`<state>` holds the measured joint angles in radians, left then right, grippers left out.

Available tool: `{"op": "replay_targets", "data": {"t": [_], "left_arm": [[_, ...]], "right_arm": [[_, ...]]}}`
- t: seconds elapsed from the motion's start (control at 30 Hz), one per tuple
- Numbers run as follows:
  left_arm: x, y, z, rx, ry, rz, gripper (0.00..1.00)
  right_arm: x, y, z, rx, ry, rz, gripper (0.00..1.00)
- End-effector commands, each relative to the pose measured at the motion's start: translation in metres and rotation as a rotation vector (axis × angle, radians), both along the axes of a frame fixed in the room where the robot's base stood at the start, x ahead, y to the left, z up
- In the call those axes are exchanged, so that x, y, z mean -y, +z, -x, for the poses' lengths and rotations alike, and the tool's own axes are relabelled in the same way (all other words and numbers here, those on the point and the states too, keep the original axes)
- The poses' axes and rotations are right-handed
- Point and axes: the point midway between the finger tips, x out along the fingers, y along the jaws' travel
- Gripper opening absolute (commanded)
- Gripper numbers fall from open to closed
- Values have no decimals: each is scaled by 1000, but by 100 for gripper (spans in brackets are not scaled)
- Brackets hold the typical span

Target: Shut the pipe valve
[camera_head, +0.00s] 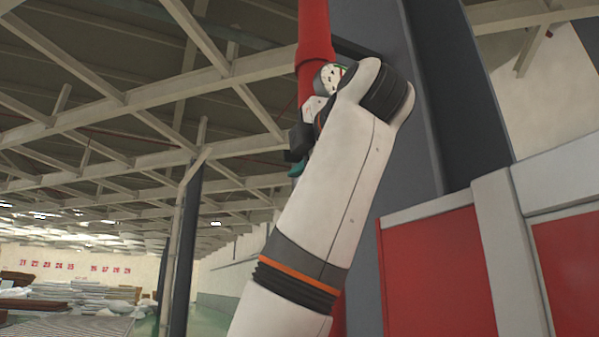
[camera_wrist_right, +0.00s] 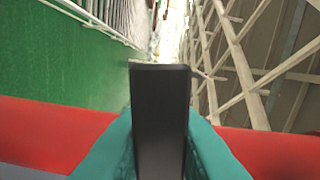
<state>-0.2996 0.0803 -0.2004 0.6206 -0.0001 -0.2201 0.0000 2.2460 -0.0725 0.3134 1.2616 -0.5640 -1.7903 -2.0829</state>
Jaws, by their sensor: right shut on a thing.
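The red pipe (camera_head: 314,35) runs upright at the top centre of the head view, and it crosses behind the fingers in the wrist view (camera_wrist_right: 48,125). My right gripper (camera_head: 297,166) is beside the pipe, mostly hidden behind my raised white forearm; one teal fingertip shows. In the wrist view its teal fingers (camera_wrist_right: 160,130) are shut on a dark flat bar, which looks like the valve handle (camera_wrist_right: 160,90). The bar stands lengthwise between the fingers, across the line of the pipe in that picture. The valve body is hidden. My left gripper is out of view.
A dark grey column (camera_head: 385,190) stands right behind the pipe. Red panels with pale frames (camera_head: 435,270) fill the lower right. Stacked mattresses (camera_head: 70,295) lie far off at the lower left. Roof beams are overhead, and green floor shows in the distance.

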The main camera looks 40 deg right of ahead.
Motion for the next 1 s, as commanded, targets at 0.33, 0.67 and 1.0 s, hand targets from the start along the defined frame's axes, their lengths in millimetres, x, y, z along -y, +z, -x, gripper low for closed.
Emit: {"op": "replay_targets", "data": {"t": [0.33, 0.67, 1.0], "left_arm": [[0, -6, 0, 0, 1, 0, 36], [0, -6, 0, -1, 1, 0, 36], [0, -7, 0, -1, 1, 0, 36]], "right_arm": [[0, 12, 0, 49, -1, -152, 0], [0, 12, 0, 53, -1, -153, 33], [0, 11, 1, 50, -1, -151, 40]]}}
